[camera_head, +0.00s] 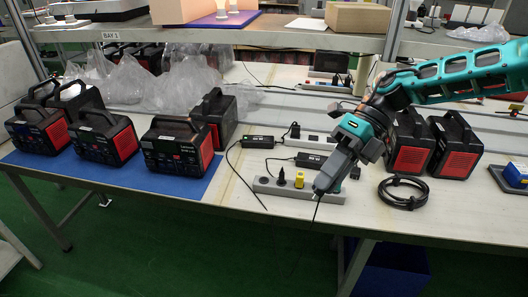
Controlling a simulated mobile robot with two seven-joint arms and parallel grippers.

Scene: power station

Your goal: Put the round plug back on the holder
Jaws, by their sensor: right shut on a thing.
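My right gripper (322,186) points down at the right end of a grey power strip (262,187) near the table's front edge. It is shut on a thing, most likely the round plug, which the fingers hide. A thin black cable hangs just below the fingertips. I cannot tell whether the held thing touches the strip. A black plug (281,177) and a yellow plug (299,180) stand in the strip, left of the gripper. I cannot make out which thing is the holder. My left gripper is not in view.
Black-and-red power stations (181,147) stand on a blue mat (189,184) at left, and more (456,147) at right. A coiled black cable (403,192) lies right of the gripper. Black adapters (258,142) lie behind the strip. A shelf (240,42) spans above.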

